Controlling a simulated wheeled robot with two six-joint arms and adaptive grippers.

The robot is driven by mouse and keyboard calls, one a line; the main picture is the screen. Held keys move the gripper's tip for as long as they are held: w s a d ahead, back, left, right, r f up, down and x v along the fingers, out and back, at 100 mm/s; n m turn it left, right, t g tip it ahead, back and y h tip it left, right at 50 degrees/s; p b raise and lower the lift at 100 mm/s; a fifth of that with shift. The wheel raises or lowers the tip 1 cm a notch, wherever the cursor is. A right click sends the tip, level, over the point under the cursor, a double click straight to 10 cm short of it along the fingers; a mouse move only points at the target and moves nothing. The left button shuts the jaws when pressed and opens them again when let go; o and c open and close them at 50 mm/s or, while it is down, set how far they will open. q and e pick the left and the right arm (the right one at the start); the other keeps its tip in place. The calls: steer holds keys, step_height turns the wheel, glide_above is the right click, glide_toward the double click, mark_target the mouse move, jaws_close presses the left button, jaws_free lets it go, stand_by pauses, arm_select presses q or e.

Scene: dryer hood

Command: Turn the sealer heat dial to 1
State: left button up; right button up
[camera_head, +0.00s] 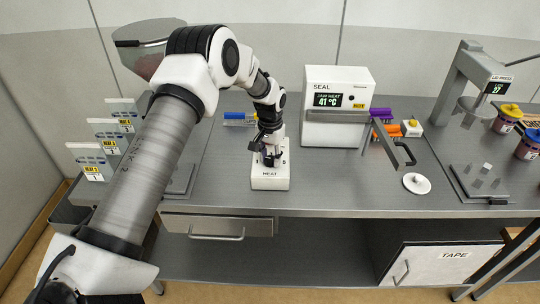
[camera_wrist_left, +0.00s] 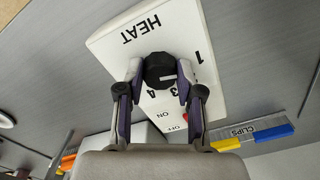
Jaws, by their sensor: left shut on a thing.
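The white heat control box (camera_head: 270,183), lettered HEAT, stands on the grey bench. Its black round dial (camera_wrist_left: 159,70) shows in the left wrist view, with the numbers 1, 3 and 4 around it; the right finger seems to cover the place of 2. A short white mark shows on the dial, but I cannot tell which number it points to. My left gripper (camera_wrist_left: 157,84) is shut on the dial, one finger on each side; in the head view it (camera_head: 268,155) hides the dial. The white sealer (camera_head: 338,85) reads JAW HEAT 41 °C. My right gripper is out of view.
A red switch (camera_wrist_left: 185,116) with ON and OFF lettering is on the same box. The sealer's handle (camera_head: 403,153) and a white disc (camera_head: 417,184) are to the right. A clips rack (camera_head: 240,119) stands behind. The bench front is clear around the box.

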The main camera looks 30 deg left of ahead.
mark_target(270, 158)
arm_select(q)
steer(key=shift+s+f+n, duration=0.15)
steer(key=shift+f+n, duration=0.05)
steer(key=shift+n, duration=0.2)
steer(key=o, duration=1.2)
steer(key=shift+c, duration=0.2)
steer(key=shift+r, duration=0.1)
steer(key=shift+r, duration=0.2)
step_height(270, 158, up, 12)
steer(key=shift+w+f, duration=0.2)
steer(key=shift+f, duration=0.05)
